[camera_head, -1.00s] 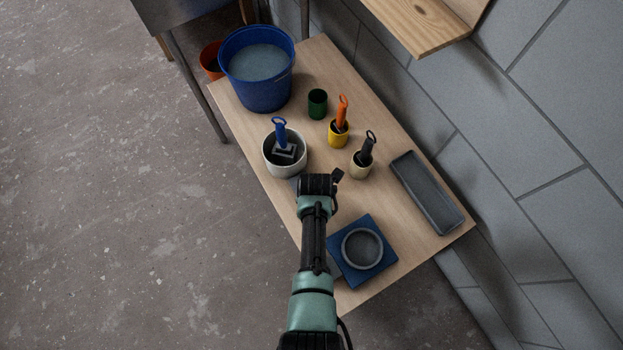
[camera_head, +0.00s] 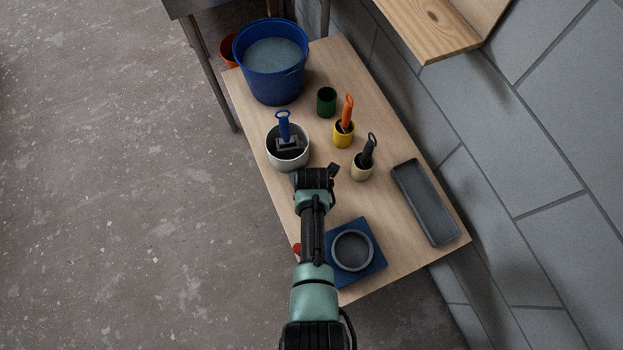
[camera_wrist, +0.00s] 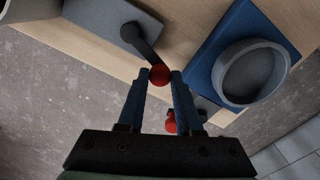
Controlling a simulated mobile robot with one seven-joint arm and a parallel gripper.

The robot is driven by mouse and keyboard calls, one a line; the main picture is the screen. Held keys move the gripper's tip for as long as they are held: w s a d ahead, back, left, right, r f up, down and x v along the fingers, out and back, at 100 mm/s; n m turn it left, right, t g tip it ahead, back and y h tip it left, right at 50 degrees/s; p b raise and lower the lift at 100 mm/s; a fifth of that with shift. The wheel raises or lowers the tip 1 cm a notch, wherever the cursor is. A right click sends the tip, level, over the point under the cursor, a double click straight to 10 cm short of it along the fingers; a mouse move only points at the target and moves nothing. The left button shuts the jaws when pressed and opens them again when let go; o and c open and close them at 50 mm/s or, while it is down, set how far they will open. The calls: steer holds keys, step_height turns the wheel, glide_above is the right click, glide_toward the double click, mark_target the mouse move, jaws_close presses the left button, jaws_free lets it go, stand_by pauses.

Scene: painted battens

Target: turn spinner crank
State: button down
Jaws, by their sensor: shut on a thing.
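In the wrist view my gripper (camera_wrist: 160,78) has its two blue fingers closed on the red knob (camera_wrist: 160,73) at the end of a dark crank arm (camera_wrist: 142,46). The crank arm rises from a flat grey body (camera_wrist: 105,16) on the wooden board. In the head view my gripper (camera_head: 314,180) sits over the board, between the white pot and the blue plate. My arm hides the crank, the knob and my fingertips there.
The white pot (camera_head: 274,158) holds a blue-handled tool. The blue plate (camera_head: 373,265) carries a grey ring (camera_head: 352,232). Small pots with tools, a grey tray (camera_head: 425,202) and a blue bucket (camera_head: 271,85) stand around. Another red part (camera_wrist: 171,122) shows near the board edge.

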steer(key=c, duration=0.6)
jaws_free()
steer(key=shift+d, duration=0.1)
step_height(320, 180, up, 13)
steer(key=p, duration=0.4)
